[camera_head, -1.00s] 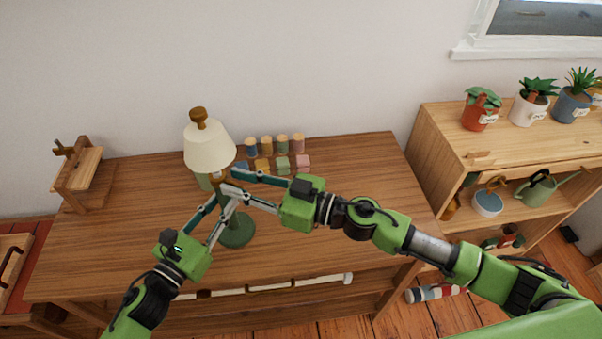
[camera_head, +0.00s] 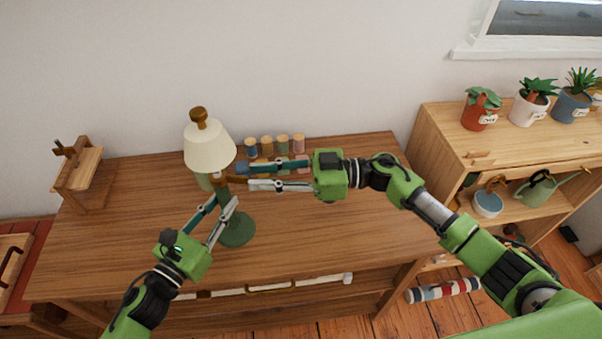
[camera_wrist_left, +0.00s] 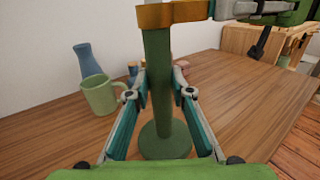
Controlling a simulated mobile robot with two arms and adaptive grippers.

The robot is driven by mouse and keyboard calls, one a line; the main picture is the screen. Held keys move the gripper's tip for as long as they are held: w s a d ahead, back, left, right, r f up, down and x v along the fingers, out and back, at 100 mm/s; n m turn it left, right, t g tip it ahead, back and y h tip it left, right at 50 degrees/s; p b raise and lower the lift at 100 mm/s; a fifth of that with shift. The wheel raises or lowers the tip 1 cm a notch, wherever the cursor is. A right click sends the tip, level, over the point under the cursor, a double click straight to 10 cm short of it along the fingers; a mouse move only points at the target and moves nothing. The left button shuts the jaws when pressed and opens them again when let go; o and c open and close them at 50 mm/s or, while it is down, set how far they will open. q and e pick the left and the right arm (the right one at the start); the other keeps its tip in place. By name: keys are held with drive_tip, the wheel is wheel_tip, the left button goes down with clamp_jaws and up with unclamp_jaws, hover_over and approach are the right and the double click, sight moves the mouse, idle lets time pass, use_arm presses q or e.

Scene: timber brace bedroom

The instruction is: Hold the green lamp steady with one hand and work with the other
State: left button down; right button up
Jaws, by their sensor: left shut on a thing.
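The green lamp stands upright on the table, with a cream shade (camera_head: 209,148), a round green base (camera_head: 237,231) and a green stem, which also shows in the left wrist view (camera_wrist_left: 157,75). A brass-coloured piece (camera_wrist_left: 172,14) sits at the top of the stem. My left gripper (camera_head: 222,203) is shut on the stem below that piece. My right gripper (camera_head: 246,176) is just right of the upper stem, its fingers pointing left. A brownish bar shows between its fingers; whether they press on it I cannot tell. The right fingers partly hide the coloured blocks behind.
Several coloured spools (camera_head: 266,146) stand near the wall. A green mug (camera_wrist_left: 101,95) and a blue vase (camera_wrist_left: 86,60) are behind the lamp. A wooden stand (camera_head: 80,175) is at the table's left end. The table's right part is clear. A plant shelf (camera_head: 440,125) stands right.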

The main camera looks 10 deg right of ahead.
drive_tip(key=s+d+n, duration=0.1)
drive_tip(key=d+n, duration=0.6)
drive_tip(key=n, duration=0.9)
drive_tip(key=shift+d+n, duration=0.3)
drive_tip(key=shift+d, duration=0.1)
